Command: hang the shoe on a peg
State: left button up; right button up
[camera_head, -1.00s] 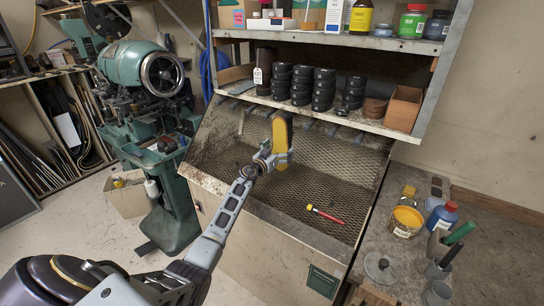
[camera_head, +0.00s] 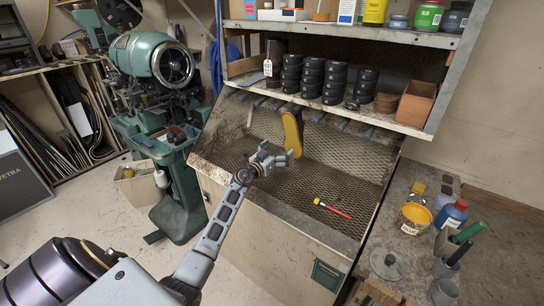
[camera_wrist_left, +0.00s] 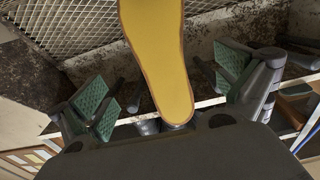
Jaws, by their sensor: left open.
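The shoe (camera_head: 292,134) shows its yellow sole in the head view. It hangs upright, toe or heel end down, in front of the mesh booth, with its top end at the row of grey pegs (camera_head: 342,125) under the shelf. The exact contact with a peg is hidden. My left gripper (camera_head: 272,158) is open, just left of and below the shoe's lower part. In the left wrist view the sole (camera_wrist_left: 160,55) lies between the spread green-padded fingers (camera_wrist_left: 168,92), without visible contact with either pad. My right gripper is not in view.
The shelf (camera_head: 340,115) above the pegs holds black rolls (camera_head: 334,82) and a wooden box (camera_head: 415,103). A red-handled tool (camera_head: 333,210) lies on the mesh (camera_head: 300,190). A green stitching machine (camera_head: 150,65) stands left. Pots and bottles crowd the right-hand bench (camera_head: 385,235).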

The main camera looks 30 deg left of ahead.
pick_arm(q)
jog(key=shift+s+a+f, duration=0.1)
jog(key=shift+s+a, duration=0.05)
jog(key=shift+s, duration=2.05)
